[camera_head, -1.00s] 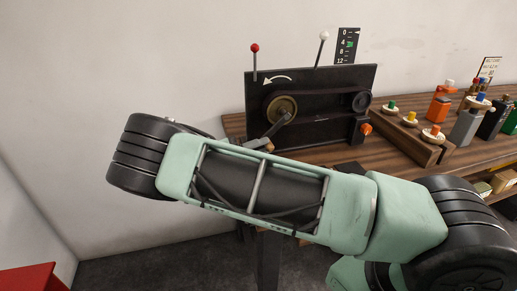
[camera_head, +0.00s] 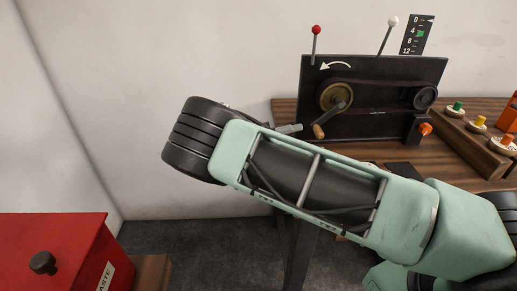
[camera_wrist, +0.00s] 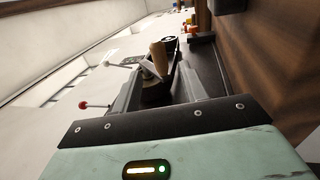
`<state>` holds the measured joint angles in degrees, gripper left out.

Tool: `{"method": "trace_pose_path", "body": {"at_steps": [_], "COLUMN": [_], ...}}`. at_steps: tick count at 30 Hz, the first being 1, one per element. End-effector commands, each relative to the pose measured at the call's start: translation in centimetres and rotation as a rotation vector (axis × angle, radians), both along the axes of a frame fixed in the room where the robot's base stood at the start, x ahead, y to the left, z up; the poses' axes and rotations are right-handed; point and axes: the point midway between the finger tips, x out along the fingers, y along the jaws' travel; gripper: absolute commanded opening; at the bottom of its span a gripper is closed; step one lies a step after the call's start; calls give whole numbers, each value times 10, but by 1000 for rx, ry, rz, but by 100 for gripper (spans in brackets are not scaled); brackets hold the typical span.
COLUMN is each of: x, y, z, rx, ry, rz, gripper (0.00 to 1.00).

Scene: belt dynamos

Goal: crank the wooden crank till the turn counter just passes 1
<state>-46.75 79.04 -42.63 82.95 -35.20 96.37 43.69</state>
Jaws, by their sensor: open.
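The wooden crank handle (camera_head: 319,131) sits at the end of a dark crank arm that points down and left from the brass-coloured wheel (camera_head: 336,96) on the black panel (camera_head: 385,75). A white curved arrow is painted above the wheel. My gripper (camera_head: 292,128) is just left of the handle, its grey fingertip apart from it. In the wrist view the wooden handle (camera_wrist: 158,54) stands ahead, between the lines of the two spread fingers of my gripper (camera_wrist: 159,80). The gripper is open and empty. I cannot make out a turn counter reading.
A belt runs to a small wheel (camera_head: 425,97). An orange knob (camera_head: 425,129) is below it. Red-tipped (camera_head: 316,29) and white-tipped (camera_head: 393,21) rods stand above, beside a 0–12 scale card (camera_head: 418,35). A red bin (camera_head: 55,245) is at lower left. Coloured pegs are on the right.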

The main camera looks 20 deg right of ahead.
Motion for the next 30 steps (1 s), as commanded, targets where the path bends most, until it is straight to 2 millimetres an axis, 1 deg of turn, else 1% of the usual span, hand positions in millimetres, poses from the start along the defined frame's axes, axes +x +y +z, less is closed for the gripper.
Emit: {"method": "trace_pose_path", "body": {"at_steps": [1,9,12,15,21,30], "x": [4,23,30,34,38,39], "y": [13,72,89,102,117,119], "z": [-9,-24,-27,-30,-31,-31], "rx": [1,1,2,0,1,1], "ry": [-3,-3,-2,-2,1,1], "rz": [5,5,3,2,1,0], "gripper": [43,43,43,43,43,43]}}
